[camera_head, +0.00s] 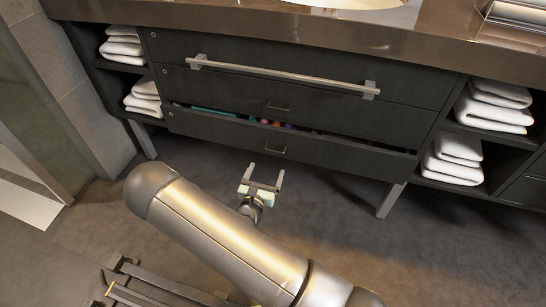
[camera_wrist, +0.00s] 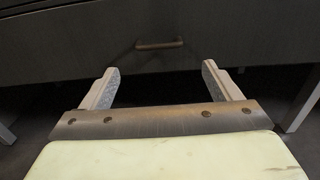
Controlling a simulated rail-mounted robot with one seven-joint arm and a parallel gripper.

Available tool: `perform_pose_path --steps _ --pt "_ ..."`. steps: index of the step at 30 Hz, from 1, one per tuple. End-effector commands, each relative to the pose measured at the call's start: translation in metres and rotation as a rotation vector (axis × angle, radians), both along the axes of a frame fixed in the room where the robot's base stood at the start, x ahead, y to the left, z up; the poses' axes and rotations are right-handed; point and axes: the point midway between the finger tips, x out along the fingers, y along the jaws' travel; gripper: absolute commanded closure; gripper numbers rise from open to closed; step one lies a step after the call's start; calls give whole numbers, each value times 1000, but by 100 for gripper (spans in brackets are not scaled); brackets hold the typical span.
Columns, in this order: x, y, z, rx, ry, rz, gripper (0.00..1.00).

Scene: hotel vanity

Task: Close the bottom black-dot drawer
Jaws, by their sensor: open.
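The bottom drawer (camera_head: 330,152) of the dark vanity is pulled out a little. Its inside shows as a gap along the top edge, with several coloured items in it. A small handle (camera_head: 275,151) sits on its front. My gripper (camera_head: 265,176) is open and empty, in front of and below this handle, with its fingers toward the drawer. In the wrist view the gripper (camera_wrist: 160,84) has its two fingers apart, and the drawer front (camera_wrist: 220,50) with its handle (camera_wrist: 159,44) is ahead, between and beyond the fingertips. No contact shows.
The drawer above (camera_head: 350,115) is shut, with a small handle. A long towel bar (camera_head: 280,76) sticks out higher up. Folded towels (camera_head: 123,45) lie on open shelves at both sides. Vanity legs (camera_head: 390,201) stand on the floor. The floor (camera_head: 340,230) to the right is clear.

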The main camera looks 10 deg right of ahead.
Motion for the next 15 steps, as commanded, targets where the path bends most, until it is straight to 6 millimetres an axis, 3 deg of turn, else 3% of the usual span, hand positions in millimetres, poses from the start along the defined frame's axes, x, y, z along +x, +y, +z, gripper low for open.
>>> perform_pose_path --steps 6,15 --pt "41 -23 -3 1 -3 -2 16" --pt "74 -41 -1 0 0 -1 16"
